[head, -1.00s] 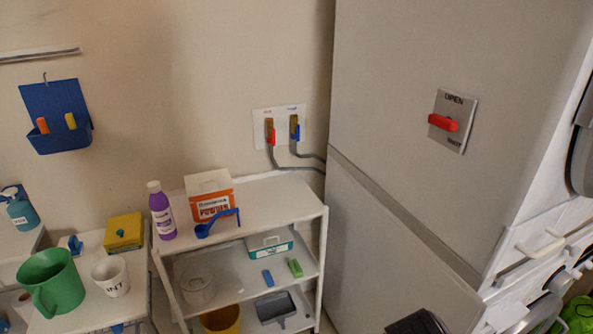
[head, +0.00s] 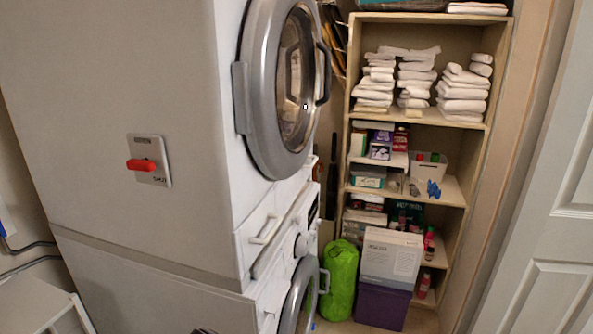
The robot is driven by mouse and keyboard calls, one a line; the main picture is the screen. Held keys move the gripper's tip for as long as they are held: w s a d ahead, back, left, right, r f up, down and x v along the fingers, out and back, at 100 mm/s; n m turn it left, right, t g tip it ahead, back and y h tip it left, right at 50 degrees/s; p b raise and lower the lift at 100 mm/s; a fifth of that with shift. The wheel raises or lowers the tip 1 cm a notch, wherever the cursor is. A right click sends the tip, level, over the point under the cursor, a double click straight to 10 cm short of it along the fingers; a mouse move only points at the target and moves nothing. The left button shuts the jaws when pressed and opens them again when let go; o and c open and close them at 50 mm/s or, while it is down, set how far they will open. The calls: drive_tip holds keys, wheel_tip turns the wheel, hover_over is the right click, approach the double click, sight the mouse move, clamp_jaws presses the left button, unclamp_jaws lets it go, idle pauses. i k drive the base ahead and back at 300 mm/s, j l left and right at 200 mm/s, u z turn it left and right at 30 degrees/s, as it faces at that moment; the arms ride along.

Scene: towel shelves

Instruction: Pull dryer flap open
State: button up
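The upper machine of a white stack, the dryer, has a round grey-rimmed glass door (head: 262,95) with a dark handle (head: 324,73) on its right side. The door looks shut. Below it, the white front has a panel with a pale bar handle (head: 265,230) at its left, which may be the flap. The panel looks closed, seen at a steep angle. My gripper is not clearly visible; only a small dark piece shows at the bottom edge, and I cannot tell what part it is.
A red lever (head: 141,164) sits level on a plate on the stack's side. The lower machine's round door (head: 297,297) is below. A shelf unit (head: 457,200) with towels and boxes stands behind. A green bag (head: 340,280) and purple box (head: 383,306) are on the floor.

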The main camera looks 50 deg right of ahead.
sight(302, 175)
drive_tip(key=z, duration=1.45)
